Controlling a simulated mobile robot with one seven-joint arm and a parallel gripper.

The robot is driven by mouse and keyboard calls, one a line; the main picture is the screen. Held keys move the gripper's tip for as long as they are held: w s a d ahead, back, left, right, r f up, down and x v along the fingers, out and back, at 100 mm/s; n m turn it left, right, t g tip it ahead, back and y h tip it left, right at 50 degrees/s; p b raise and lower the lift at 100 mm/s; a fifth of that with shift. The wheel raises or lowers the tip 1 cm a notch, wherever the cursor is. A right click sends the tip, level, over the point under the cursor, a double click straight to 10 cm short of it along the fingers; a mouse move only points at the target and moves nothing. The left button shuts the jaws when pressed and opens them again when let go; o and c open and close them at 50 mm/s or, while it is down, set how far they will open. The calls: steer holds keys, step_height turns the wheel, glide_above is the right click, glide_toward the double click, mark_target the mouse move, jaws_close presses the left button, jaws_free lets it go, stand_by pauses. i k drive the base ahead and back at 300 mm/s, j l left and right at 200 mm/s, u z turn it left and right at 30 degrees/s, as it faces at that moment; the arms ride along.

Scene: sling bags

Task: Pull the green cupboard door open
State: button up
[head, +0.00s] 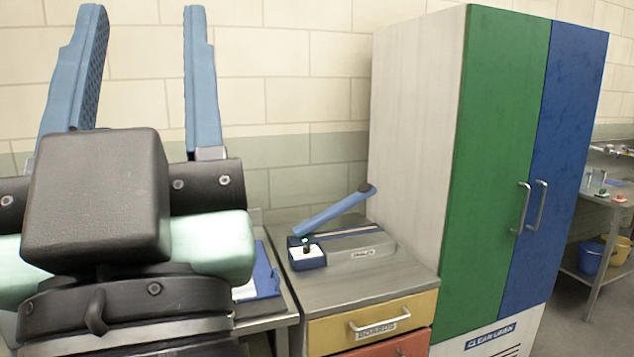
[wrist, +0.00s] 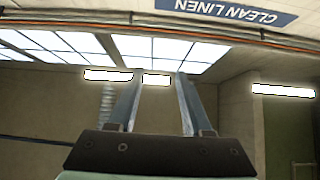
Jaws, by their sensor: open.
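The green cupboard door (head: 497,170) is the left of two doors on a tall pale cupboard (head: 415,130). It looks closed, level with the blue door (head: 568,150) to its right. Its metal handle (head: 522,208) is upright near its right edge, beside the blue door's handle (head: 538,206). My gripper (head: 148,80) is at the left of the head view, pointing up, with its two blue fingers wide apart and nothing between them. It is well left of the cupboard. The wrist view shows the open fingers (wrist: 157,95) against ceiling lights; the green door's handle is not seen there.
A drawer unit (head: 370,315) with a blue-armed device (head: 335,215) on top stands between my gripper and the cupboard. A metal table (head: 608,200) with buckets is at the far right. A "CLEAN LINEN" sign (wrist: 238,14) shows upside down in the wrist view.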

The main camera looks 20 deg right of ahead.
mark_target(505, 53)
steer(key=i+l+z, duration=0.2)
steer(key=i+l, duration=0.5)
steer(key=l, duration=0.55)
steer(key=i+l+z, duration=0.25)
steer(key=i+l, duration=0.5)
steer(key=l, duration=0.35)
steer(key=i+l+z, duration=0.2)
steer(key=i+l, duration=0.7)
steer(key=l, duration=0.1)
